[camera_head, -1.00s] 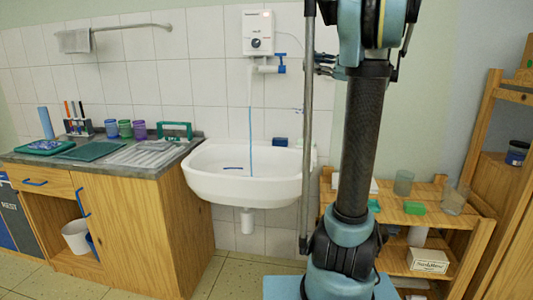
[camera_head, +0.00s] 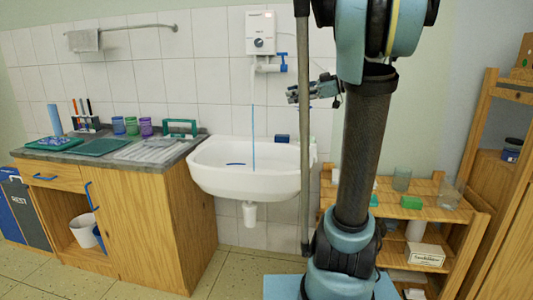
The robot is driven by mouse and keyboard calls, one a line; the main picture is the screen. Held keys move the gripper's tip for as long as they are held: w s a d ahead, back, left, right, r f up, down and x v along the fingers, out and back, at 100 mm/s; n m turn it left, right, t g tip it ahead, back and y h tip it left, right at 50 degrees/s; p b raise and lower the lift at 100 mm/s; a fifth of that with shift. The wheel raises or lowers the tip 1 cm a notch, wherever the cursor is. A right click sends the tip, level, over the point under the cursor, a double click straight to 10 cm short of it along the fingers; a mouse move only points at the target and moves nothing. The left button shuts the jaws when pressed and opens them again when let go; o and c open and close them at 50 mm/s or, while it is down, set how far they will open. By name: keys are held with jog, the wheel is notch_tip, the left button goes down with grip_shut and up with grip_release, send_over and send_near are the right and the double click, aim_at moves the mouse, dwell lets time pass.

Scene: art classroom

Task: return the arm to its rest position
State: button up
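My arm (camera_head: 362,150) stands upright in front of the camera, right of the sink, its dark lower link rising to a blue upper joint. My gripper (camera_head: 297,93) shows at the left of the upper arm, in front of the tiled wall and right of the water heater. The thin pole crosses in front of part of it. It is small in the view, and I cannot tell whether its fingers are apart. I see nothing clearly held in it.
A white sink (camera_head: 250,182) hangs on the wall, with a water stream falling into it from the heater (camera_head: 260,32). A wooden cabinet (camera_head: 150,220) stands left. A wooden shelf (camera_head: 455,213) with glasses and boxes stands right, close behind my arm.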

jog(key=s+a+f+m+g+h, duration=0.1)
jog(key=s+f+m+h, duration=0.35)
jog(key=s+f, duration=0.45)
jog(key=s+f+m+g+h, duration=0.1)
jog(key=s+f+m+h, duration=0.35)
jog(key=f, duration=0.75)
jog(key=s+d+f+m+h, duration=0.5)
jog(key=s+d+f+m, duration=0.3)
jog(key=s+f, duration=0.4)
notch_tip(320, 180, down, 2)
jog(key=shift+s+d, duration=0.4)
jog(key=shift+d, duration=0.4)
jog(key=shift+w+f, duration=0.2)
jog(key=shift+w, duration=0.25)
dwell(3.3)
